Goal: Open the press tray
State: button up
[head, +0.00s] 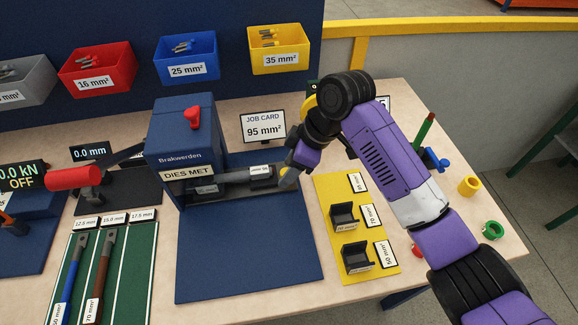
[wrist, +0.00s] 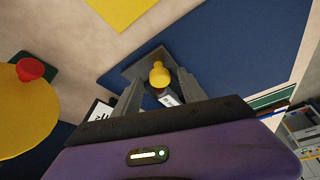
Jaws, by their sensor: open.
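The blue press (head: 180,135) labelled "Brakwerden" and "DIES MET" stands left of centre in the head view. A dark tray-like plate (head: 245,202) extends from its foot to the right, with a grey bar and a small labelled dark block (head: 261,172) above it. My gripper (head: 287,178) is at the right end of these parts. In the wrist view a yellow knob (wrist: 158,74) on a dark grey plate (wrist: 148,62) lies between the two fingers of my open gripper (wrist: 160,88). Finger contact with the knob cannot be told. The knob is hidden in the head view.
A job card (head: 264,126) reading 95 mm² stands behind the gripper. A yellow mat (head: 335,195) with black die holders lies to the right. A green rack (head: 120,270) with cables is at front left. The blue mat (head: 245,255) before the press is clear.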

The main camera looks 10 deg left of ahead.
jog(key=shift+f, duration=0.2)
jog(key=shift+c, duration=0.4)
grip_shut()
jog(key=shift+a, duration=0.1)
dwell(0.9)
